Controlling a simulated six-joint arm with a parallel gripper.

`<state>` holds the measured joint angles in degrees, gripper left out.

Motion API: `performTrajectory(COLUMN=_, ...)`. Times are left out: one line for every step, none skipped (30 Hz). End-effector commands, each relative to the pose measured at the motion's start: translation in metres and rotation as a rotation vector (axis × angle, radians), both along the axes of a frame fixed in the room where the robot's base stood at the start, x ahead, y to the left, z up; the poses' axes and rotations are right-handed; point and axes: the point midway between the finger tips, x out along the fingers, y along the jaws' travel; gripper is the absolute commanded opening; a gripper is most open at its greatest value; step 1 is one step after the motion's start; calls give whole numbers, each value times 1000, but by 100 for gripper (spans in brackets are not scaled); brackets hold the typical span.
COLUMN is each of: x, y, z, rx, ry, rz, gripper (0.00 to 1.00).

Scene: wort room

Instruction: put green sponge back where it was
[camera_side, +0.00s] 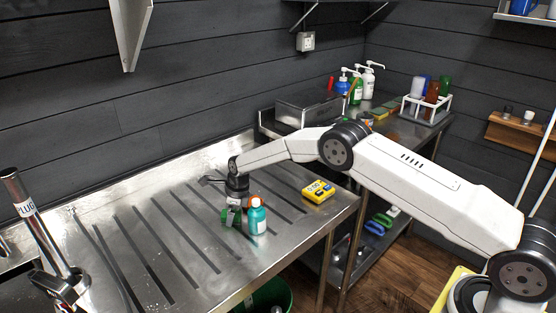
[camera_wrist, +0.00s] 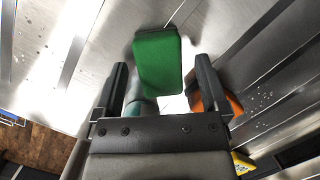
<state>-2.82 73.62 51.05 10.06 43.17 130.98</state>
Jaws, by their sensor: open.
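The green sponge (camera_wrist: 158,62) shows in the wrist view ahead of my gripper (camera_wrist: 161,76), in line with the gap between its two fingers. The fingers are spread, and I see no contact with the sponge. In the side view my gripper (camera_side: 237,204) points down over the ribbed steel drainboard. The green sponge (camera_side: 231,217) shows low at its fingers, partly hidden by them. Whether it rests on the steel is hard to tell.
A teal bottle (camera_side: 257,219) stands right beside my gripper, with an orange object (camera_wrist: 220,98) close by the right finger. A yellow timer (camera_side: 318,191) lies farther right. The drainboard (camera_side: 130,215) is clear to the left. Pump bottles (camera_side: 356,88) stand at the back.

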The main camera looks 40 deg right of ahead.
Motion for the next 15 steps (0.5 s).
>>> performTrajectory(x=0, y=0, z=0, rx=0, ry=0, rz=0, gripper=94)
performTrajectory(x=0, y=0, z=0, rx=0, ry=0, rz=0, gripper=94)
performTrajectory(x=0, y=0, z=1, rx=0, ry=0, rz=0, gripper=94)
performTrajectory(x=0, y=0, z=1, rx=0, ry=0, rz=0, gripper=94)
performTrajectory(x=0, y=0, z=2, rx=0, ry=0, rz=0, gripper=94)
performTrajectory(x=0, y=0, z=3, rx=0, ry=0, rz=0, gripper=94)
performTrajectory(x=0, y=0, z=4, rx=0, ry=0, rz=0, gripper=94)
performTrajectory(x=0, y=0, z=6, rx=0, ry=0, rz=0, gripper=94)
performTrajectory(x=-1, y=-1, z=8, rx=1, ry=-1, rz=0, gripper=94)
performTrajectory(x=-1, y=-1, z=9, rx=0, ry=-1, rz=0, gripper=94)
performTrajectory(x=-1, y=-1, z=11, rx=0, ry=-1, rz=0, gripper=94)
performTrajectory(x=-2, y=-1, z=14, rx=1, ry=-1, rz=0, gripper=94)
performTrajectory(x=-2, y=-2, z=16, rx=0, ry=-1, rz=0, gripper=94)
performTrajectory(x=-3, y=-2, z=19, rx=0, ry=-1, rz=0, gripper=94)
performTrajectory(x=-3, y=-3, z=22, rx=0, ry=-1, rz=0, gripper=94)
